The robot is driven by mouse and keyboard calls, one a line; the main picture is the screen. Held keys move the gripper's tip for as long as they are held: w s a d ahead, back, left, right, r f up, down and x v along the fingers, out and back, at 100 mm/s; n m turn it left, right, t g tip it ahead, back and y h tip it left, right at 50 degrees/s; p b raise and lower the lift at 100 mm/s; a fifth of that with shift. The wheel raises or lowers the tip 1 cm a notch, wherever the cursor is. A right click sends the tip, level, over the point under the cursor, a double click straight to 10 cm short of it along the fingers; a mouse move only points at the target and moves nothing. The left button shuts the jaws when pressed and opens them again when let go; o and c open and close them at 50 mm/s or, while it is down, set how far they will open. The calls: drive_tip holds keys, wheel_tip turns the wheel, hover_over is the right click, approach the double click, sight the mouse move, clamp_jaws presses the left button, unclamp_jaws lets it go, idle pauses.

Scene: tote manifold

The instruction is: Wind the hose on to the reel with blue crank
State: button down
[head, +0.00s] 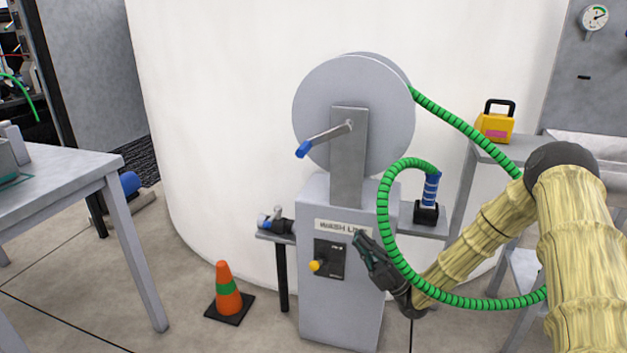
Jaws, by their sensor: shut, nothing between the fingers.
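The grey reel (353,105) stands on a grey pedestal in the middle of the head view. Its crank (330,133) points down and to the left and ends in a blue handle (303,149). The green hose (462,124) leaves the reel's upper right, passes behind my arm, loops back at the lower right and ends at a blue-banded nozzle (431,188) in a black holder. My gripper (362,240) is shut and empty in front of the pedestal's label, below and right of the blue handle. I cannot tell whether it touches the pedestal.
A panel with a yellow knob (315,266) is on the pedestal's front. An orange cone (228,292) stands on the floor to the left. A grey table (75,180) is at the far left. A yellow box (495,123) sits on a stand at right. The space left of the crank is clear.

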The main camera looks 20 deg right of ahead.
drive_tip(key=w+a+r+n+g+y+b, duration=0.1)
drive_tip(key=w+a+r+b, duration=0.1)
drive_tip(key=a+r, duration=0.3)
drive_tip(key=w+a+r+n+y+b, duration=0.1)
drive_tip(key=w+a+r, duration=0.4)
drive_tip(key=r, duration=0.9)
drive_tip(key=shift+w+a+r+n+g+b, duration=0.25)
drive_tip(key=shift+a+n+g+b, duration=0.2)
drive_tip(key=shift+b, duration=0.45)
drive_tip(key=shift+w, duration=0.1)
drive_tip(key=shift+r, duration=0.1)
